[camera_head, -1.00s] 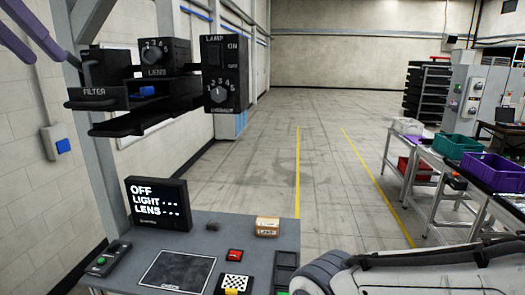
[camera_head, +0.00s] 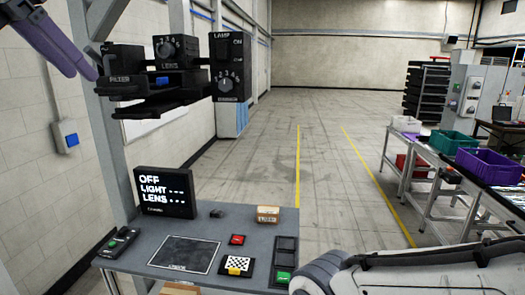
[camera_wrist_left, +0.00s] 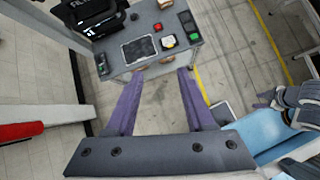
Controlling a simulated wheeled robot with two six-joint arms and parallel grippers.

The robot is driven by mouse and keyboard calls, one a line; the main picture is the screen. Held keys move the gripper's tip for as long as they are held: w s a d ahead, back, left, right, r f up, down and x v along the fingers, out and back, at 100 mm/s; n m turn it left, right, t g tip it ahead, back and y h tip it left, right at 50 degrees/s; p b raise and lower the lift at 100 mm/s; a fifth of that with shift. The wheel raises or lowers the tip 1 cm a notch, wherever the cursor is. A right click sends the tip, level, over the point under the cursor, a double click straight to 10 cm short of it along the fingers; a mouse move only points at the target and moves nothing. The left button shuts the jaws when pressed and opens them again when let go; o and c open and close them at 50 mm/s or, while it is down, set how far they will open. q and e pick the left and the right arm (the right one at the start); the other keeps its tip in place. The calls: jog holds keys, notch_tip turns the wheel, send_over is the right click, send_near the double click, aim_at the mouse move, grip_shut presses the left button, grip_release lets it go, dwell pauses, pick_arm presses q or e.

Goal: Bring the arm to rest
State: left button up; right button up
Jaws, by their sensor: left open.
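My left gripper (camera_head: 80,74) is at the upper left of the head view, its purple fingers apart and empty. It is in the air left of the black fixture with the FILTER tray (camera_head: 125,88), LENS dial (camera_head: 175,50) and LAMP panel (camera_head: 226,68). In the left wrist view, the open fingers (camera_wrist_left: 160,73) point toward the grey desk (camera_wrist_left: 168,82), with nothing between them. My white right arm (camera_head: 430,270) crosses the lower right of the head view; I cannot make out its gripper.
A table with a purple bin (camera_head: 488,165) and a teal bin (camera_head: 453,142) stands right. The floor between is clear.

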pick_arm(q)
jog(key=w+d+f+m+g+h+b, duration=0.1)
jog(key=d+f+m+g+b, duration=0.15)
jog(key=d+f+m, duration=0.6)
jog(key=d+f+m+g+b, duration=0.1)
jog(key=d+f+m+b, duration=0.3)
jog(key=f, duration=0.9)
jog(key=w+d+f+m+g+h+b, duration=0.1)
jog(key=d+f+m+b, duration=0.2)
jog(key=d+f+m, duration=0.55)
jog(key=s+f+m+g+y+b, duration=0.1)
jog(key=s+f+m+b, duration=0.1)
jog(key=s+f+m, duration=0.4)
jog(key=s+d+f+m+g+y+b, duration=0.1)
jog(key=s+f+m+b, duration=0.2)
jog(key=f, duration=1.2)
jog(key=s+d+f+m+g+y+b, duration=0.1)
jog(key=s+f+m+b, duration=0.1)
jog(key=s+f+m, duration=0.6)
notch_tip(320, 180, down, 3)
jog(key=shift+s+f+m+b, duration=0.15)
jog(key=shift+s+m+b, duration=0.2)
jog(key=shift+s, duration=0.5)
jog(key=shift+c, duration=0.3)
